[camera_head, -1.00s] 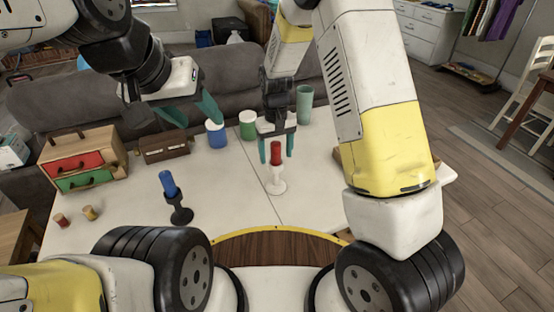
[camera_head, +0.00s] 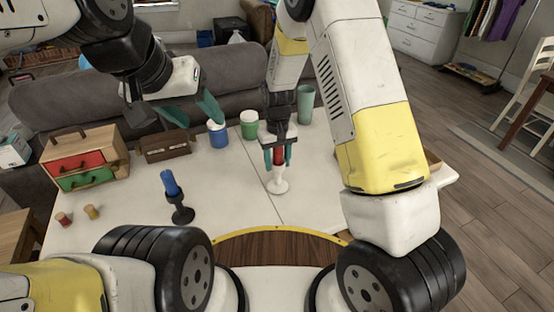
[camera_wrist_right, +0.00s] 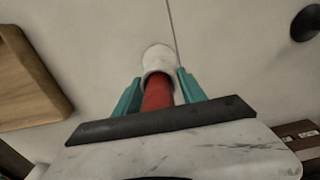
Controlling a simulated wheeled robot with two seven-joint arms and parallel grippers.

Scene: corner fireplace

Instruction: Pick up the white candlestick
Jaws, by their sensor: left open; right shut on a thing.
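The white candlestick (camera_head: 278,184) stands upright on the white table, with a red candle (camera_head: 279,156) in it. My right gripper (camera_head: 278,160) points down over it and is shut on the red candle, one teal finger on each side. In the right wrist view the red candle (camera_wrist_right: 157,95) lies between the teal fingers of the right gripper (camera_wrist_right: 160,90), and the white candlestick (camera_wrist_right: 157,58) shows beyond it. My left gripper (camera_head: 193,111) is open and empty above the back left of the table.
A black candlestick (camera_head: 182,212) with a blue candle (camera_head: 170,184) stands front left. A small drawer box (camera_head: 85,158), a brown box (camera_head: 165,146), and blue (camera_head: 218,135), green (camera_head: 249,126) and pale green (camera_head: 305,104) vessels stand farther back. A wooden tray (camera_wrist_right: 30,85) shows in the wrist view.

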